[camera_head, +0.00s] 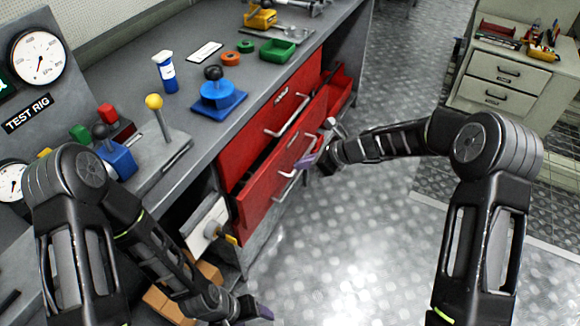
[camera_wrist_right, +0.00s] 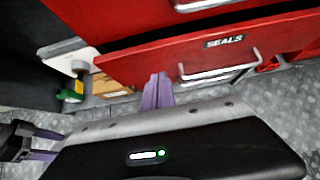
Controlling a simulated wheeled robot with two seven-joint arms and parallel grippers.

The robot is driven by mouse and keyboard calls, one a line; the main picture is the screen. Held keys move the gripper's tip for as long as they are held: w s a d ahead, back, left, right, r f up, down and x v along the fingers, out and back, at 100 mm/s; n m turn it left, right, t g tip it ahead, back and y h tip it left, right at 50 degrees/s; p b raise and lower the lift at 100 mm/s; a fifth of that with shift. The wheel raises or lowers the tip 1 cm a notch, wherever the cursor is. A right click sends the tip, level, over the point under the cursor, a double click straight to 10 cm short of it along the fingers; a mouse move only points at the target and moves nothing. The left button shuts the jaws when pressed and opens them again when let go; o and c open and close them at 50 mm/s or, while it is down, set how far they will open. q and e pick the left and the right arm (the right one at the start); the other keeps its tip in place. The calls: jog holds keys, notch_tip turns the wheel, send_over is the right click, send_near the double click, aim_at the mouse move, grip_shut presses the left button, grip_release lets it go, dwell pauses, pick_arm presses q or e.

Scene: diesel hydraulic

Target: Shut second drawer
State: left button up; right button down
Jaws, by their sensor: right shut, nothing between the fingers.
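The second drawer (camera_head: 262,200), a red one in the bench cabinet, stands partly pulled out, with a dark gap above its front. In the right wrist view its front (camera_wrist_right: 150,60) carries the label SEALS and a metal bar handle (camera_wrist_right: 220,72). My right gripper (camera_head: 308,161) is at the outer side of this front, near the handle. Its purple fingers (camera_wrist_right: 158,90) are shut and empty, close to the front's lower edge; I cannot tell whether they touch. My left gripper (camera_head: 262,312) is low in front of the bench, apart from the drawer; its fingers look spread in the wrist view (camera_wrist_right: 42,145).
The top drawer (camera_head: 285,100) above is shut. Another red drawer or bin (camera_head: 341,90) stands open farther along the bench. A white panel with a yellow-handled valve (camera_head: 205,225) and a cardboard box (camera_head: 165,305) are at the left. The metal floor (camera_head: 370,240) in front is clear.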

jog(key=shift+v, duration=1.8)
jog(key=c, duration=2.2)
grip_release()
